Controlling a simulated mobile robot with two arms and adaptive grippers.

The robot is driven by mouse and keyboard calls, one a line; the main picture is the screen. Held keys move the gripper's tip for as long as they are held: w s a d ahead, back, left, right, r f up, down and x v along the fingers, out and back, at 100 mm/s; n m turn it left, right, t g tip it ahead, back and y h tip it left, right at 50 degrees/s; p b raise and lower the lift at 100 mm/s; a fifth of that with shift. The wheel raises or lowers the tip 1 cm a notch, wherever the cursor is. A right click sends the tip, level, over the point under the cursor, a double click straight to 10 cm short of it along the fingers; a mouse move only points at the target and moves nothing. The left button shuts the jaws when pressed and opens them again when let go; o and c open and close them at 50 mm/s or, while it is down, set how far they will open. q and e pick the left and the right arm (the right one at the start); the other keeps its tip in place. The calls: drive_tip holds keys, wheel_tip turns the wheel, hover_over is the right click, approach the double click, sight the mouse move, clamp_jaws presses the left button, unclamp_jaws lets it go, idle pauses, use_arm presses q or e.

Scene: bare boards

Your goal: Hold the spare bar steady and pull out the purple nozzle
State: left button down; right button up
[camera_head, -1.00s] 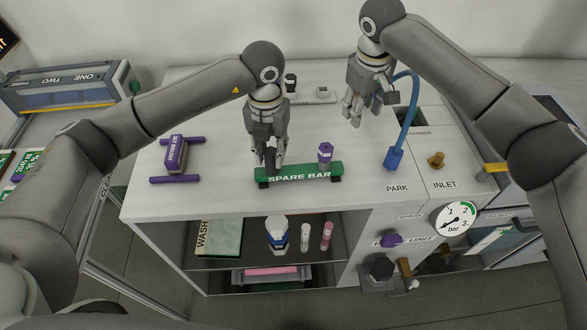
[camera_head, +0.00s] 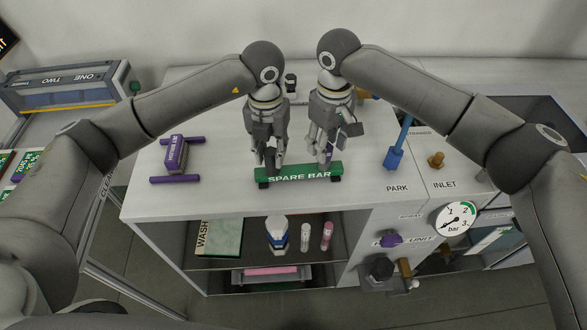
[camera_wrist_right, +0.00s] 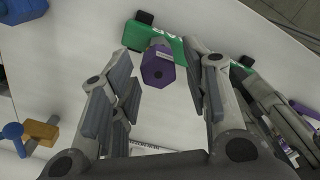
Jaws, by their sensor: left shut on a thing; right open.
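The green spare bar (camera_head: 298,176) lies on the white worktop, its label facing front. It also shows in the right wrist view (camera_wrist_right: 172,43). My left gripper (camera_head: 270,166) is shut on the bar near its left end. The purple nozzle (camera_wrist_right: 158,68) stands on the bar toward the other end. My right gripper (camera_head: 326,158) is above the nozzle, pointing down. It is open, with its fingers on either side in the right wrist view (camera_wrist_right: 165,85). In the head view the right gripper mostly hides the nozzle.
A purple-footed jet holder (camera_head: 176,155) stands left on the worktop. A blue fitting (camera_head: 393,158) at PARK and a brass INLET fitting (camera_head: 436,160) are to the right. The shelf below holds bottles and a green WASH box (camera_head: 219,238). The front-left worktop is clear.

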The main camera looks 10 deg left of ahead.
drive_tip(key=shift+f, duration=1)
clamp_jaws()
drive_tip(key=shift+r, duration=0.3)
drive_tip(key=shift+r, duration=0.3)
drive_tip(key=shift+r, duration=3.2)
